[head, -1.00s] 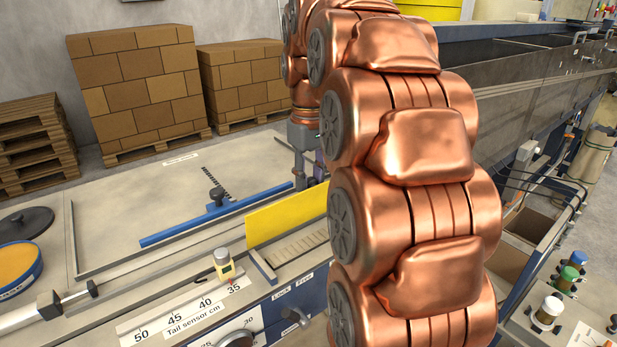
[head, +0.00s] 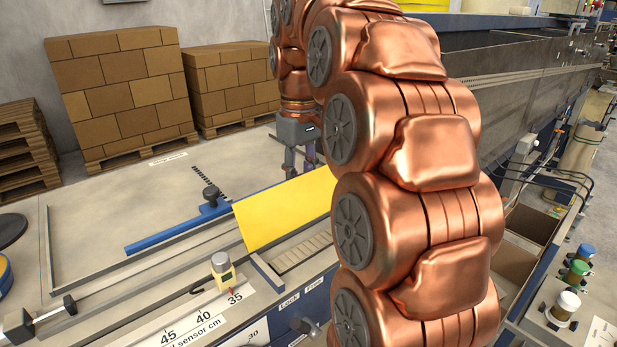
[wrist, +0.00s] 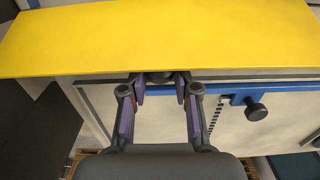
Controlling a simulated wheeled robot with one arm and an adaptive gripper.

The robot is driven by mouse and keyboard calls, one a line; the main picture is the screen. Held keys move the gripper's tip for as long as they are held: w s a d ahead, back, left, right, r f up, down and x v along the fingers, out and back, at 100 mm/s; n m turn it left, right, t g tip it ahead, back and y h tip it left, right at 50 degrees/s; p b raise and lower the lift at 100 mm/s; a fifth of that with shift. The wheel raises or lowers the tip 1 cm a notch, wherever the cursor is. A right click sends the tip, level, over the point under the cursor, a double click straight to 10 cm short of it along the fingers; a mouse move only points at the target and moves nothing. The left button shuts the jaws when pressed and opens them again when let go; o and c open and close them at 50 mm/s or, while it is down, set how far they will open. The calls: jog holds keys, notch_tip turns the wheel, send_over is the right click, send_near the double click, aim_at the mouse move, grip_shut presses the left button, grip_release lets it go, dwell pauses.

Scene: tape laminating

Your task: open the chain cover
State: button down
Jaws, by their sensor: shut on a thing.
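The chain cover is a yellow panel (head: 285,207) standing tilted up in the middle of the head view. A chain track (head: 303,252) shows below and in front of it. In the wrist view the cover (wrist: 150,38) spans the top as a wide yellow plate. My gripper (wrist: 161,90) is shut on a dark knob (wrist: 160,77) at the cover's edge. In the head view my gripper (head: 300,165) is behind the cover, and its fingertips are partly hidden by the panel.
A blue guide bar (head: 180,228) with a black knob lies on the table left of the cover. A small yellow sensor (head: 222,270) stands on the front rail. Stacked boxes (head: 120,95) stand at the back left. My arm hides the right end of the cover.

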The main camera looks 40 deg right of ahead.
jog(key=shift+w+f, duration=0.4)
jog(key=shift+f, duration=0.15)
jog(key=shift+b, duration=0.3)
jog(key=c, duration=0.9)
grip_release()
jog(key=shift+o, duration=0.2)
jog(key=shift+r, duration=0.15)
